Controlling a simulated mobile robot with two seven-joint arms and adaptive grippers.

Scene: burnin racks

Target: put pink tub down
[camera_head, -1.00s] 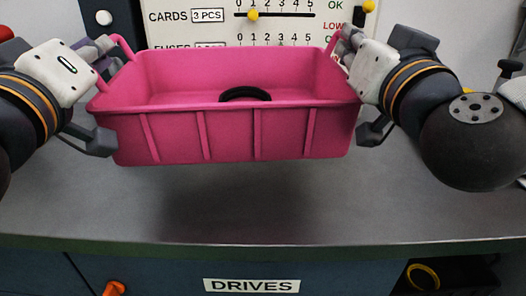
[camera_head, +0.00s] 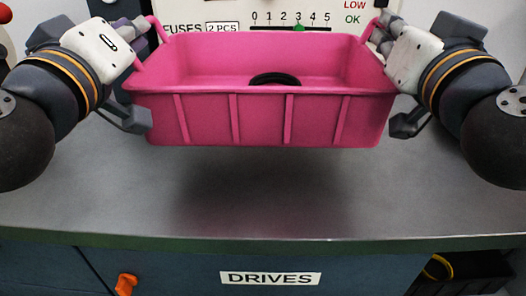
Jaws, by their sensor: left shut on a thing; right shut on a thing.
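The pink tub (camera_head: 262,118) hangs level in the middle of the head view, above the grey counter (camera_head: 258,215), with a shadow below it. A black curved thing (camera_head: 275,79) lies inside it. My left gripper (camera_head: 143,75) is shut on the tub's left handle. My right gripper (camera_head: 388,72) is shut on the tub's right handle. The fingers partly hide both handles. The tub looks clear of the counter.
The counter in front of the tub is bare. Behind stands a panel (camera_head: 240,18) with scales and a green pointer. Below the front edge are a DRIVES label (camera_head: 270,278), an orange handle (camera_head: 126,284) and an open dark bin (camera_head: 470,272) at right.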

